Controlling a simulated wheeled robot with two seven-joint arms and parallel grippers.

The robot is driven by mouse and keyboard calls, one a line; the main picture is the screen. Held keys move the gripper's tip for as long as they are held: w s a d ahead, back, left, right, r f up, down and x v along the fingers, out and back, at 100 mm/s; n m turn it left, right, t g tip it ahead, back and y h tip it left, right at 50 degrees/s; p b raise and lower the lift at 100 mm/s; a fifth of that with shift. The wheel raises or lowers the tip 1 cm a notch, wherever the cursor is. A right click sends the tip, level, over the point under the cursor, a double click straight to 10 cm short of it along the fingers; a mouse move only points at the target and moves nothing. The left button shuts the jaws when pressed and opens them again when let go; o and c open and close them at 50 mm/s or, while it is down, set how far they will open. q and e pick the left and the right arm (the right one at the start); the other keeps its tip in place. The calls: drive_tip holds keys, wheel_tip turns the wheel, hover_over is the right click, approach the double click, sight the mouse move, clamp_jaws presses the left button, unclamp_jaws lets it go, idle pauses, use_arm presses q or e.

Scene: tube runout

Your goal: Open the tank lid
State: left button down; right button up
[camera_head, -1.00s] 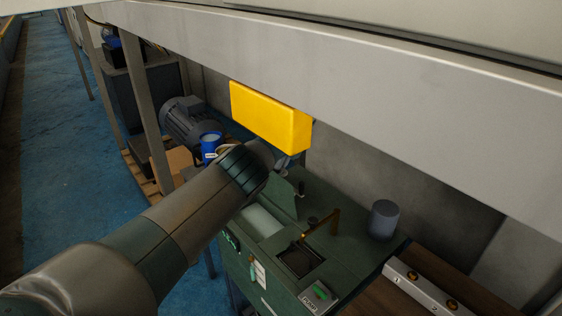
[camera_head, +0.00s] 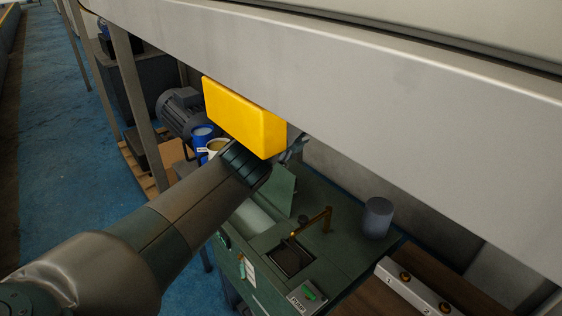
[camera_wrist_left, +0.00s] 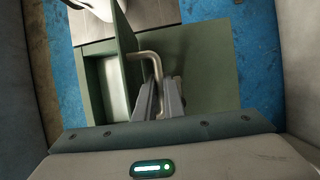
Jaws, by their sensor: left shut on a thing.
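The green tank (camera_head: 340,252) stands below, at lower middle of the head view. Its lid, a green panel (camera_head: 283,190), stands raised beside a pale opening (camera_head: 250,216). In the left wrist view the lid seems to show nearly edge-on (camera_wrist_left: 123,35), with the pale opening (camera_wrist_left: 112,85) to its left. A bent metal handle (camera_wrist_left: 149,56) reaches from it to my left gripper (camera_wrist_left: 158,100), which is shut on the handle. In the head view only a small grey part of this gripper (camera_head: 295,150) shows; my arm and the yellow box hide the rest. My right gripper is out of view.
A yellow box (camera_head: 245,116) hangs under a large pale beam (camera_head: 380,90), close above my left wrist. A brass pipe (camera_head: 315,222) and grey cylinder (camera_head: 377,217) stand on the tank top.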

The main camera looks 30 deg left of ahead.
use_arm(q)
drive_tip(key=shift+s+f, duration=0.1)
drive_tip(key=c, duration=1.8)
unclamp_jaws()
drive_tip(key=shift+d, duration=0.1)
drive_tip(key=shift+c, duration=0.2)
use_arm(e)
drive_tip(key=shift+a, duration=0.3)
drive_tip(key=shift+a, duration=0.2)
use_arm(q)
drive_tip(key=shift+r, duration=0.25)
